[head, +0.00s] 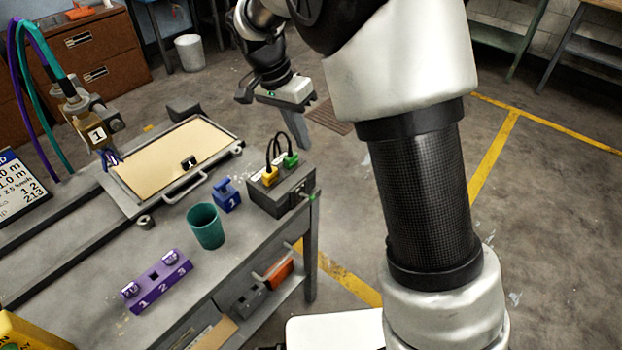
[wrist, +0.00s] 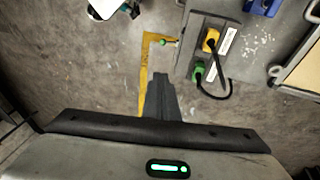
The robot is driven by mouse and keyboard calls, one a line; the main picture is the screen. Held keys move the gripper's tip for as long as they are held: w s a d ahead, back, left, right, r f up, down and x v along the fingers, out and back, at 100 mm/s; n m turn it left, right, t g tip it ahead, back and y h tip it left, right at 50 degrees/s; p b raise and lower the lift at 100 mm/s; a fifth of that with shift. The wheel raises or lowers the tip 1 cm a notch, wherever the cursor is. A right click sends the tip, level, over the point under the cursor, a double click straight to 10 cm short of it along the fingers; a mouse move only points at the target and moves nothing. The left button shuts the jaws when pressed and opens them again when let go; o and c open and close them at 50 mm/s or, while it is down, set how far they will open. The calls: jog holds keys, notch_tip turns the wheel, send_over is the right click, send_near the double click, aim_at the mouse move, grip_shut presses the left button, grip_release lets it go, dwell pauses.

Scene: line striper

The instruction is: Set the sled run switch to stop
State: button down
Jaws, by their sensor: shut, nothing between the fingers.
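A dark control box (head: 282,190) sits at the table's right corner, with a yellow plug (head: 269,176) and a green plug (head: 290,159) joined by black cables. A small lever with a green tip (head: 312,197) sticks out from the box's right side. It also shows in the wrist view (wrist: 168,42), left of the box's top. It looks like the switch, but I cannot read run or stop markings. My gripper (head: 303,143) is shut and empty, above and beyond the box in the head view. Its shut fingers (wrist: 160,80) point near the lever in the wrist view, without visible contact.
A teal cup (head: 205,227), a blue block with a handle (head: 227,197) and a purple rack (head: 156,280) stand on the table. A framed tan panel (head: 170,152) lies behind them, beside a nozzle marked 1 (head: 95,133). Open floor lies right of the table.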

jog(key=b, duration=0.2)
send_over(307, 197)
jog(key=d, duration=0.1)
notch_tip(307, 197, down, 12)
jog(key=shift+w+f, duration=0.15)
jog(key=shift+f, duration=0.3)
jog(key=shift+f, duration=0.1)
